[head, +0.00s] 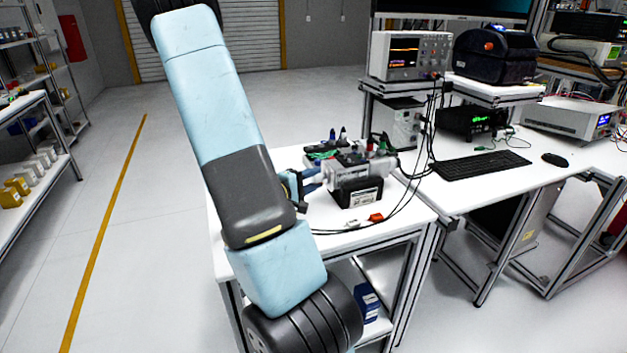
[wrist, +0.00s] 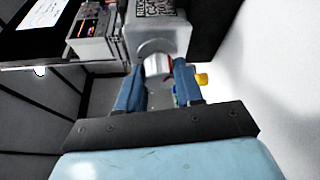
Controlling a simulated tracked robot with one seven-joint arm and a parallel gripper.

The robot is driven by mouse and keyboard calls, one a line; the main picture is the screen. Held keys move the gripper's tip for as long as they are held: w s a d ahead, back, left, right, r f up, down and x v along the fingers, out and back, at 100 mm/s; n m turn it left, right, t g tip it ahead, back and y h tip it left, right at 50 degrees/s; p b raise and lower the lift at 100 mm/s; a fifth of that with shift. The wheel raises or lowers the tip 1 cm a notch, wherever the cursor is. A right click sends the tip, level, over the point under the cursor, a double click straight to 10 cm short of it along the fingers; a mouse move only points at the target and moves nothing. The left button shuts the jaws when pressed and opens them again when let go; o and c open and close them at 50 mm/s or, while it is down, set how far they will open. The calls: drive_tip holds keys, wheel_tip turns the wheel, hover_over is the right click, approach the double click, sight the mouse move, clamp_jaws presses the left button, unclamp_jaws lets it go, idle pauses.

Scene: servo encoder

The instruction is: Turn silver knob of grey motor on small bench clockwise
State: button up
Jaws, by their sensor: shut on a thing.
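The grey motor (head: 346,177) sits in a black block (head: 357,191) on the small white bench (head: 372,239). It also shows in the wrist view (wrist: 157,35), with its silver knob (wrist: 157,66) facing me. My gripper (wrist: 158,74) is shut on the knob, with one blue finger on each side of it. In the head view my gripper (head: 306,182) reaches the motor's left end. My arm and fingers hide most of the knob there.
Cables and small clips lie on the bench around the motor, with a red connector (head: 376,217) at its front. The larger desk at right holds an oscilloscope (head: 409,55), a keyboard (head: 480,165) and a mouse (head: 555,160). The floor to the left is clear.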

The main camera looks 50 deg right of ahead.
drive_tip(key=shift+s+f, duration=0.15)
drive_tip(key=shift+s, duration=0.05)
drive_tip(key=o, duration=1)
drive_tip(key=shift+w, duration=0.1)
drive_tip(key=shift+o, duration=0.2)
